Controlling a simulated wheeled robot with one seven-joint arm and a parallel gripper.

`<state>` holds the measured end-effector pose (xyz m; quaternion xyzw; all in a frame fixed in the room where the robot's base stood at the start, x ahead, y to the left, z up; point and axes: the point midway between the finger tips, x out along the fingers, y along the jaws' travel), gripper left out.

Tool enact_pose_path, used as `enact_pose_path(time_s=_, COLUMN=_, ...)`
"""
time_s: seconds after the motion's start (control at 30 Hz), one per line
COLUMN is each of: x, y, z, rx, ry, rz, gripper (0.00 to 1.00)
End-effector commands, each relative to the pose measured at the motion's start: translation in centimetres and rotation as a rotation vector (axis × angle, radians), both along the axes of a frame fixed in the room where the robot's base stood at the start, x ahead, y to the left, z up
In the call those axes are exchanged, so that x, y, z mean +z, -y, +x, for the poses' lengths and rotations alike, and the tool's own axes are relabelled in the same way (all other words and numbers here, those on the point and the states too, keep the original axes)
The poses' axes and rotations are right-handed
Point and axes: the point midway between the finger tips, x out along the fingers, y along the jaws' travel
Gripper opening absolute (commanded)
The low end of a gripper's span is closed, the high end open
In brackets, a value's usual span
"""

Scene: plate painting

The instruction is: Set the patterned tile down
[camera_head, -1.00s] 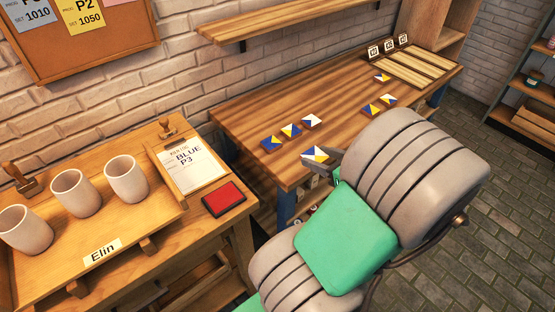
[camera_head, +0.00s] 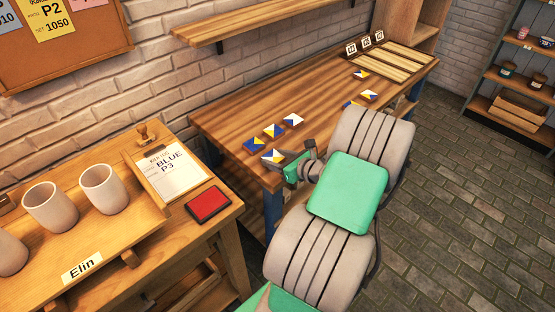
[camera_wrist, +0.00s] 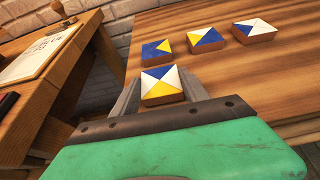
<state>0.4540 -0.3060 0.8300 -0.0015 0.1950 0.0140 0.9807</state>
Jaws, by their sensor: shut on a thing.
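The patterned tile (camera_head: 273,156), with white, blue and yellow triangles, is between the fingers of my gripper (camera_wrist: 161,90) near the table's left front corner. In the wrist view the tile (camera_wrist: 162,84) lies flat, pattern up, with a finger on each side. I cannot tell whether its underside touches the wood. Three similar tiles form a row just beyond it: a blue and yellow one (camera_wrist: 157,51), a mixed one (camera_wrist: 206,39) and a white and blue one (camera_wrist: 254,30). The held tile is closest to the blue and yellow one, with a small gap between them.
The long wooden table (camera_head: 225,118) has free wood behind the row. More tiles (camera_head: 361,73) and a slatted board (camera_head: 385,66) with small number cards are at its far right. A bench to the left holds cups (camera_head: 50,206), a clipboard (camera_head: 172,171) and a red pad (camera_head: 208,203).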

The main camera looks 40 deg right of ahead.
Motion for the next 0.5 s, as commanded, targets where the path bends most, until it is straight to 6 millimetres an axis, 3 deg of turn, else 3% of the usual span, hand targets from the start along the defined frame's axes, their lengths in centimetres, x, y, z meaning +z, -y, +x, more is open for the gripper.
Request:
enact_pose_path(time_s=0.33, x=-0.56, y=0.09, z=-0.03, rx=0.0, ry=0.001, rz=-0.002, gripper=0.08)
enact_pose_path(time_s=0.37, x=-0.55, y=0.09, z=-0.04, rx=0.0, ry=0.001, rz=-0.002, gripper=0.54)
enact_pose_path(time_s=0.5, x=-0.5, y=0.09, z=-0.04, rx=0.0, ry=0.001, rz=-0.002, gripper=0.66)
